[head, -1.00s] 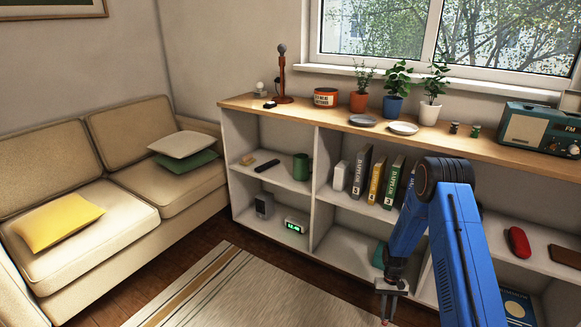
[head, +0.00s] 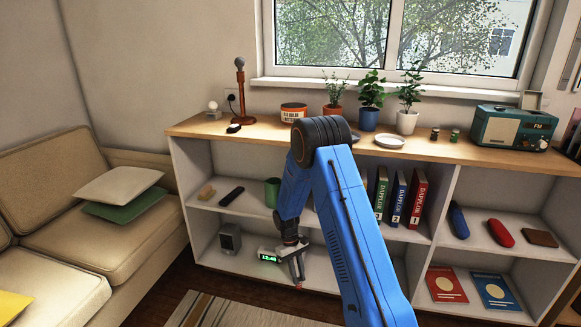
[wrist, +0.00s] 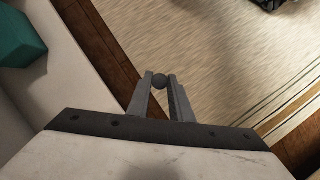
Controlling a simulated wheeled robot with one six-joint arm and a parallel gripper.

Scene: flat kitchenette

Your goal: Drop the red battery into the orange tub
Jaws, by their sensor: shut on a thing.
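My gripper (head: 297,270) hangs low in front of the shelf unit, pointing down. In the wrist view my gripper (wrist: 160,79) has its fingers closed on a small round dark-grey end, which I take to be the end of the red battery (wrist: 159,81). A small reddish tip shows below the fingers in the head view, and most of the battery is hidden. The orange tub (head: 293,113) with a pale label stands on the shelf unit's wooden top, behind and above my gripper. My arm's elbow hides part of its lower side.
The wooden top (head: 210,127) also holds a lamp (head: 240,92), potted plants (head: 369,100), a white plate (head: 389,141), two small cylinders (head: 445,134) and a radio (head: 514,127). A sofa (head: 110,205) stands at left. Rug and wood floor lie below.

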